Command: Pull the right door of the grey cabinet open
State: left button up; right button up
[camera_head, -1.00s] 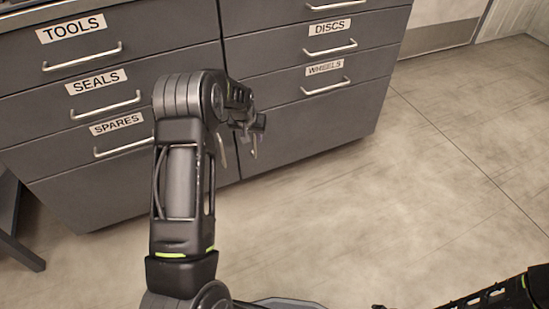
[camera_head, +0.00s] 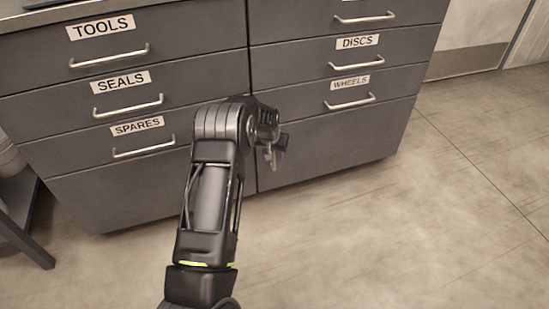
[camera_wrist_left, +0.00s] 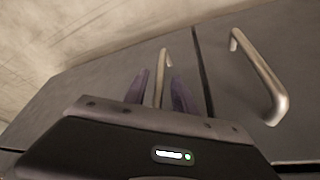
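The grey cabinet has a lower right door (camera_head: 335,145) below the WHEELS drawer. It looks shut, flush with the left door (camera_head: 110,195). My left gripper (camera_head: 270,157) is in front of the right door, close to the seam between the doors. In the left wrist view the open gripper (camera_wrist_left: 161,85) has its dark fingers on both sides of a metal bar handle (camera_wrist_left: 164,58), with small gaps showing. The other door's handle (camera_wrist_left: 262,80) stands across the seam. My arm hides the door handles in the head view. My right gripper is out of view.
Drawers with bar handles sit above the doors, labelled TOOLS (camera_head: 100,27), SEALS (camera_head: 120,81), SPARES (camera_head: 137,126), DISCS (camera_head: 357,41) and WHEELS (camera_head: 350,83). A dark stand leg (camera_head: 25,240) is at the left. The floor (camera_head: 400,240) in front and to the right is clear.

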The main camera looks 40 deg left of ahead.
pick_arm(q)
jog(key=shift+w+f, duration=0.25)
jog(key=shift+f, duration=0.3)
grip_shut()
dwell(1.1)
